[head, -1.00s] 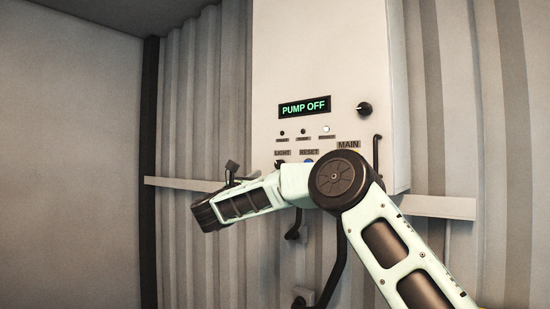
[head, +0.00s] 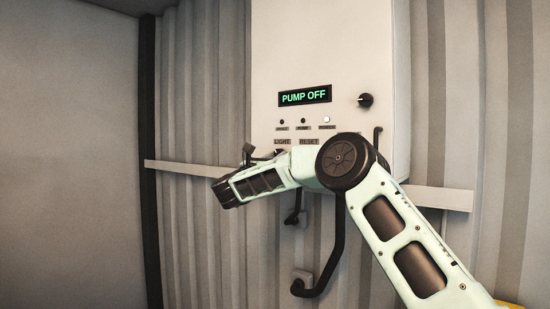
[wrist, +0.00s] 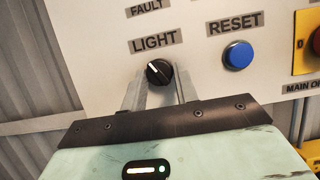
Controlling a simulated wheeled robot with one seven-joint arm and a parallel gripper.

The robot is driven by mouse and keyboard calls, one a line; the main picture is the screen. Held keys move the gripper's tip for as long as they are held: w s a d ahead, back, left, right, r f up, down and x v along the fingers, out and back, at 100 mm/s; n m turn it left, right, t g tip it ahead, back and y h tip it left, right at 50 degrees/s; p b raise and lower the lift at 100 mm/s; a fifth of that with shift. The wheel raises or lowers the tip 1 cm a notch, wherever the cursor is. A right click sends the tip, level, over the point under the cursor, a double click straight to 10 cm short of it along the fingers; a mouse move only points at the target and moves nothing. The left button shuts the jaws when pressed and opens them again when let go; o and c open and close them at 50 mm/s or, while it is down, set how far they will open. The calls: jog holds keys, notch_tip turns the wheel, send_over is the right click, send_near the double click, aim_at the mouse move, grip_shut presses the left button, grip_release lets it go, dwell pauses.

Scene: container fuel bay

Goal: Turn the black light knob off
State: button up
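The black light knob (wrist: 158,72) sits under the LIGHT label on the pale panel. It is round, and its white pointer mark tilts to the upper left. My gripper (wrist: 160,84) is in front of it in the wrist view, with one finger on each side of the knob's lower part. The fingers are apart with the knob between their tips; I cannot tell whether they touch it. In the head view my arm hides the fingers and most of the knob, while the LIGHT label (head: 282,142) shows.
A blue reset button (wrist: 238,55) is just right of the knob, with a red and yellow main switch (wrist: 313,42) beyond. Higher up are a PUMP OFF display (head: 305,96) and another black knob (head: 365,100). Black pipes (head: 325,280) run below the panel.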

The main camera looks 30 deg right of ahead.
jog(key=shift+f+b, duration=0.2)
jog(key=shift+b, duration=0.65)
jog(key=shift+n+b, duration=0.3)
jog(key=shift+b, duration=0.25)
jog(key=b, duration=0.2)
jog(key=n+t+b, duration=0.1)
jog(key=b, duration=0.1)
jog(key=shift+s+f+y+b, duration=0.1)
jog(key=shift+f+y+b, duration=0.2)
jog(key=shift+b, duration=0.1)
jog(key=shift+s+d+r+n+t+y+b, duration=0.1)
jog(key=shift+r+n+t+y+b, duration=0.15)
jog(key=shift+n+t+y+b, duration=1.5)
jog(key=shift+s+r+n+g+b, duration=0.15)
jog(key=shift+r+n+g+b, duration=0.35)
jog(key=shift+n, duration=2.6)
jog(key=shift+s+d+r+n+t+y+b, duration=0.1)
jog(key=shift+n+t+y+b, duration=0.95)
jog(key=shift+n, duration=1.4)
